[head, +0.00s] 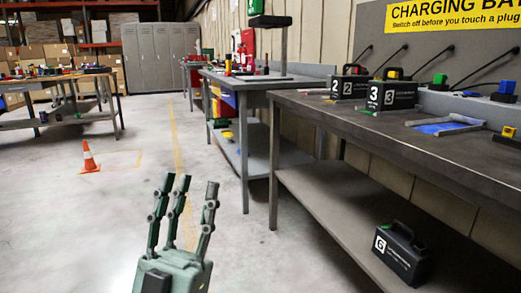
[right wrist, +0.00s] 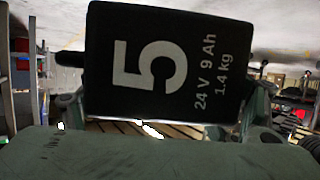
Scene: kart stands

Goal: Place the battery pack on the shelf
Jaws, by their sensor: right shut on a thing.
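A black battery pack (right wrist: 150,60) marked "5", "24 V 9 Ah 1.4 kg" fills the upper middle of the right wrist view, its print turned sideways. My right gripper (right wrist: 165,112) is shut on it; the grip itself is partly hidden. Neither shows in the head view. The lower shelf (head: 325,195) under the charging bench (head: 440,150) is at the right of the head view. Another black pack (head: 402,252), marked "6" or "G", stands on it near the front right. My left gripper (head: 190,186) is open and empty at the bottom centre, left of the bench.
Packs marked "2" (head: 349,83) and "3" (head: 391,92) stand on the bench top. A second workbench (head: 255,82) with a lower shelf stands behind. An orange cone (head: 89,158) is on the floor at left. The floor left of the benches is mostly clear.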

